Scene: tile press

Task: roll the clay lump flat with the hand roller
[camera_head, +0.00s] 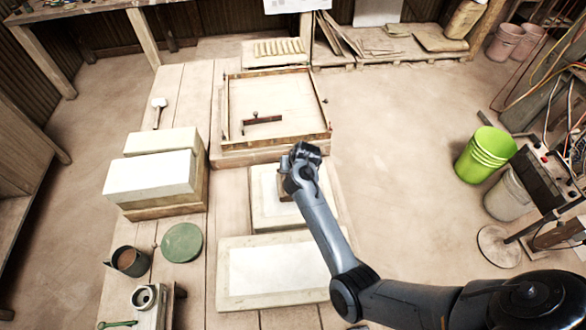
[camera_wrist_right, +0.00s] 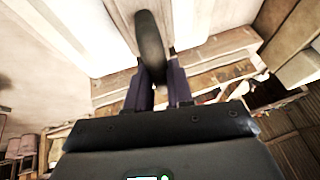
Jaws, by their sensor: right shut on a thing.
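My right gripper (camera_head: 303,152) is over the small framed white slab in the middle of the bench. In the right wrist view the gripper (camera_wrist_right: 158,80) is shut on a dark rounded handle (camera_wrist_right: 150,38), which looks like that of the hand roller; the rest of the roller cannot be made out. A brown patch (camera_head: 286,188) shows on the slab beside my wrist, partly hidden by it; I cannot tell whether it is the clay lump or part of the roller. My left gripper is not in view.
A larger white slab (camera_head: 270,291) lies in front. A wooden frame (camera_head: 276,139) with a dark-handled bar (camera_head: 262,120) is behind. White blocks (camera_head: 150,177), a green disc (camera_head: 182,243) and a dark pot (camera_head: 131,262) stand left.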

